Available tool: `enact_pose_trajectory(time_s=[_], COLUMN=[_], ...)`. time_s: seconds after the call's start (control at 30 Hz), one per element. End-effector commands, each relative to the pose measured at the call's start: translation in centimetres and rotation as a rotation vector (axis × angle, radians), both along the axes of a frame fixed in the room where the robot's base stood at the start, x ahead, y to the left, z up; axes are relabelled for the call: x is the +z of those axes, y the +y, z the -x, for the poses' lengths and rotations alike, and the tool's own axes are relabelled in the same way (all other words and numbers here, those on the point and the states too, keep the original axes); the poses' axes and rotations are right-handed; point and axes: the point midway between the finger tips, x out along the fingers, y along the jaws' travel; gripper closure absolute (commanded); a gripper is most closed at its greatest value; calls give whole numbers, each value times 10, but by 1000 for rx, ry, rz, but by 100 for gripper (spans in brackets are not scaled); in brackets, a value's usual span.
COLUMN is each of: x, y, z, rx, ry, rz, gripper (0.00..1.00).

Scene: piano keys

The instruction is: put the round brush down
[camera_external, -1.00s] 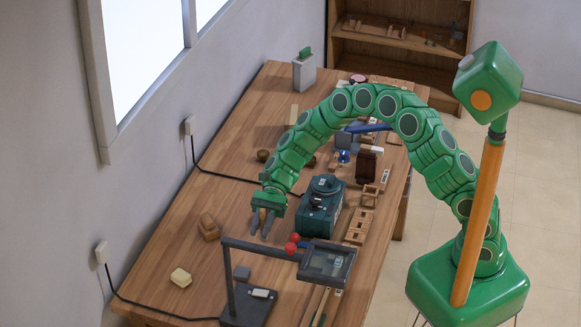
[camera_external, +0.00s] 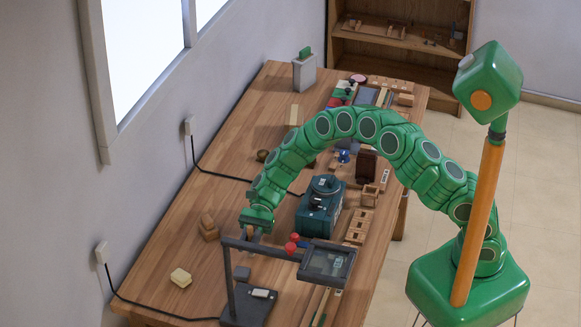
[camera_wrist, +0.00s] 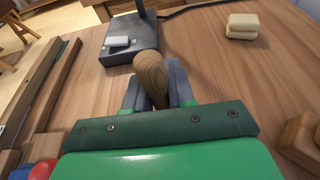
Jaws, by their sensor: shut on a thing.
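My gripper (camera_external: 253,231) is at the near left part of the workbench, just behind the magnifier stand in the external view. In the wrist view my gripper (camera_wrist: 157,88) is shut on the round brush (camera_wrist: 150,72), of which a rounded wooden-grained end shows between the two grey-blue fingers. The rest of the brush is hidden by the fingers and the gripper body. In the external view it is too small and covered to make out. I cannot tell whether it touches the bench top.
The magnifier stand's dark base (camera_wrist: 125,35) lies just beyond the brush. Cream blocks (camera_external: 181,278) and wooden blocks (camera_external: 208,228) lie left on the bench (camera_external: 165,250). A teal machine (camera_external: 318,212) stands to the right. Bare wood shows between the cream and wooden blocks.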

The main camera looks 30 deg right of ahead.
Motion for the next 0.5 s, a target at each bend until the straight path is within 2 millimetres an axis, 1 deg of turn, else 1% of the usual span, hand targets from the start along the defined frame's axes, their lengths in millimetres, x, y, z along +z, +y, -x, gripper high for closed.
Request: enact_pose_trajectory(time_s=[0.07,0.47,0.5], x=[-5,-9,-9], y=[0,0,0], z=[1,1,1], rx=[2,1,1], ry=[0,0,0], rz=[0,0,0], gripper=[100,100,72])
